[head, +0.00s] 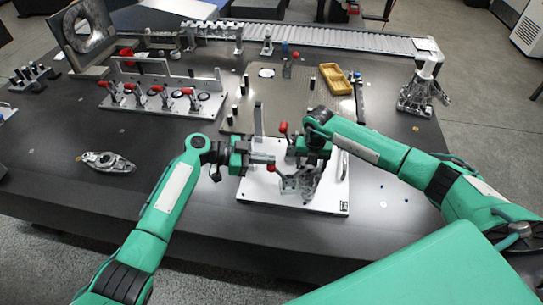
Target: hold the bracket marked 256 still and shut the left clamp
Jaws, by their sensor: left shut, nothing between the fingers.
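A white fixture plate (258,193) lies near the front edge of the dark table. A grey metal bracket (308,184) stands on it, partly hidden by my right gripper; its marking is too small to read. A toggle clamp with a red-tipped handle (283,127) rises behind the grippers, and more clamp metal (288,183) shows low beside the bracket. My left gripper (272,161) is shut and empty, pointing right over the plate's left part. My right gripper (308,160) points down at the bracket; its fingertips are hidden, so I cannot tell its grip.
A fixture with several red-handled clamps (165,88) stands at the back left. A brown tray (335,79) lies on a pegged plate behind the white one. A loose metal part (105,162) lies at left. A grey stand (418,95) is at back right. The table's left front is clear.

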